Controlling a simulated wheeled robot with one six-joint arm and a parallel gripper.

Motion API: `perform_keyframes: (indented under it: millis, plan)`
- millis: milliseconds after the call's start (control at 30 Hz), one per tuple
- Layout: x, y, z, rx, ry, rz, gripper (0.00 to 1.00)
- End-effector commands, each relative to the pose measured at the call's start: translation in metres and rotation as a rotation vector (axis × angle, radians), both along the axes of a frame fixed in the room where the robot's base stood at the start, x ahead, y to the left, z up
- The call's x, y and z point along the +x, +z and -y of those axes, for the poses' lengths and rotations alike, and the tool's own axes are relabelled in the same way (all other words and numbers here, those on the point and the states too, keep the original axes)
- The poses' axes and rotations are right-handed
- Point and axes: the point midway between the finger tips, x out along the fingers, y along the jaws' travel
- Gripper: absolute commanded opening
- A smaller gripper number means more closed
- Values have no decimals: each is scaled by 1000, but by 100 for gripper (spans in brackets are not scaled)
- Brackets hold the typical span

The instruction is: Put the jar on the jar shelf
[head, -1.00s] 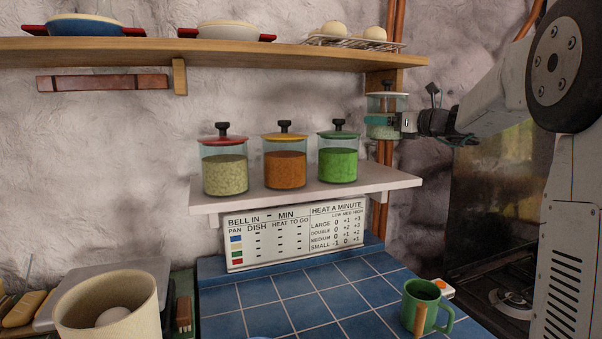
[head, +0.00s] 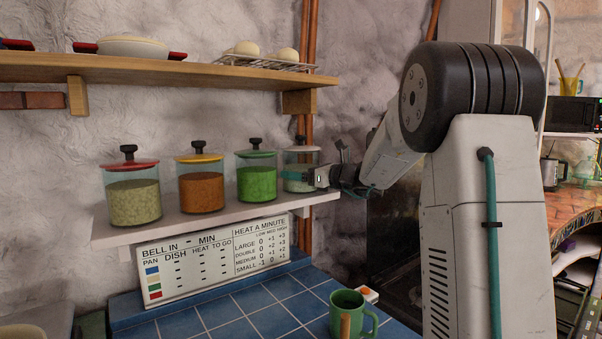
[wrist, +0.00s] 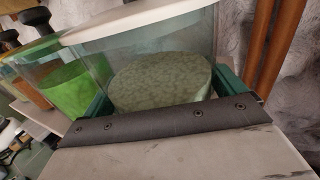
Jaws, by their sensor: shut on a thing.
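The jar (head: 301,178) is glass with a white lid, a black knob and pale green contents. My gripper (head: 300,176) is shut around its body from the right. The jar is upright at the right end of the white jar shelf (head: 224,214), beside the green-lidded jar. It looks level with the other jars; I cannot tell whether its base touches the shelf. In the wrist view the jar (wrist: 165,75) fills the middle, between the green fingers, and its base is hidden by my gripper.
A red-lidded jar (head: 133,200), a yellow-lidded jar (head: 201,188) and a green-lidded jar (head: 256,180) stand in a row on the shelf. A wooden shelf (head: 200,77) runs above. A sign (head: 212,260) stands below. A green mug (head: 350,312) is on the blue tiles.

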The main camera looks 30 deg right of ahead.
Motion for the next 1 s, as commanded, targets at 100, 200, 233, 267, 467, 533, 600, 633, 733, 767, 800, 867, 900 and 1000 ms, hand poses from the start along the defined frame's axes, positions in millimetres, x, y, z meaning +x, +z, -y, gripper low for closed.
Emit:
perform_keyframes:
  millis: [100, 200, 233, 267, 467, 533, 600, 633, 733, 767, 800, 867, 900, 1000]
  plan:
    - [0, 3, 0, -1, 0, 4, 45]
    - [0, 2, 0, -1, 0, 4, 45]
    - [0, 1, 0, -1, 0, 4, 45]
    - [0, 0, 0, -1, 0, 4, 45]
    - [0, -2, 0, 0, 0, 0, 100]
    - [0, -1, 0, 0, 0, 0, 100]
    - [0, 2, 0, 0, 0, 1, 100]
    - [-3, 1, 2, 0, -2, 0, 100]
    - [-15, 1, 9, 0, -5, 0, 100]
    - [-20, 1, 11, 0, -5, 1, 100]
    - [-28, 2, 14, 0, -4, 1, 100]
    - [-40, 1, 20, 0, -5, 0, 100]
    - [-49, 1, 24, 1, -6, 0, 100]
    - [-69, 1, 33, 0, -5, 0, 100]
